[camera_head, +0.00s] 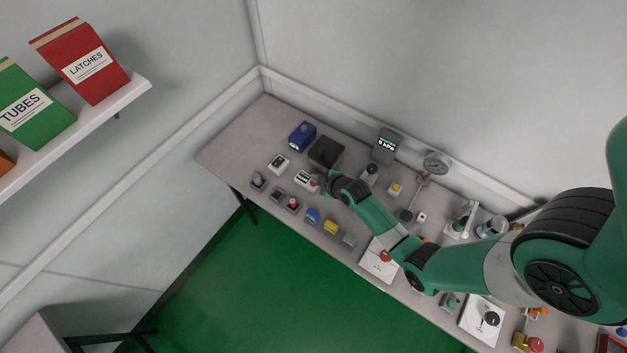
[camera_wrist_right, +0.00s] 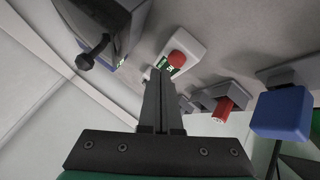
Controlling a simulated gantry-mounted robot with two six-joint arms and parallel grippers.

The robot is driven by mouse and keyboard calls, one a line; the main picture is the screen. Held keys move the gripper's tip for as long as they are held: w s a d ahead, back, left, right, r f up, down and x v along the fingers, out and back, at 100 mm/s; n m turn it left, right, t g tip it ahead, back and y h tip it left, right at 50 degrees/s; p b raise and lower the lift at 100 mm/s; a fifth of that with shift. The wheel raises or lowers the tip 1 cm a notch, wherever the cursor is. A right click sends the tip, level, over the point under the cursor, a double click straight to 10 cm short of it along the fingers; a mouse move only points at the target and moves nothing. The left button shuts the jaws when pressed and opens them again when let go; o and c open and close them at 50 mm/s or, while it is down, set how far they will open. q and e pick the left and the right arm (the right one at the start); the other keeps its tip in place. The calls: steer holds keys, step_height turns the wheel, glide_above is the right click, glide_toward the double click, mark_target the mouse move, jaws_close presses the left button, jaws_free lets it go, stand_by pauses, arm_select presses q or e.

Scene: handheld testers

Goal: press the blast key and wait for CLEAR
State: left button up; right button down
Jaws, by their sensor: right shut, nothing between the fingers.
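A small white box with a round red button and a green display (camera_head: 306,181) sits on the bench, left of my right gripper (camera_head: 324,178). In the right wrist view its red button (camera_wrist_right: 177,60) stands up just beyond and right of my right fingertips (camera_wrist_right: 160,74). The fingers are shut with nothing between them and appear apart from the button. They cover part of the box and its display; the display text is too small to read. No label marks any key as the blast key. My left gripper is not in view.
Several small devices line the bench, including a dark box (camera_head: 326,152), a blue unit (camera_head: 302,136), a blue button (camera_head: 312,215) and a yellow one (camera_head: 330,227). A grey display unit (camera_head: 385,146) and a gauge (camera_head: 436,163) stand at the back wall.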

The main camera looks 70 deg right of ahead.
step_height(320, 180, up, 5)
steer(key=p, duration=0.5)
stand_by(0.7)
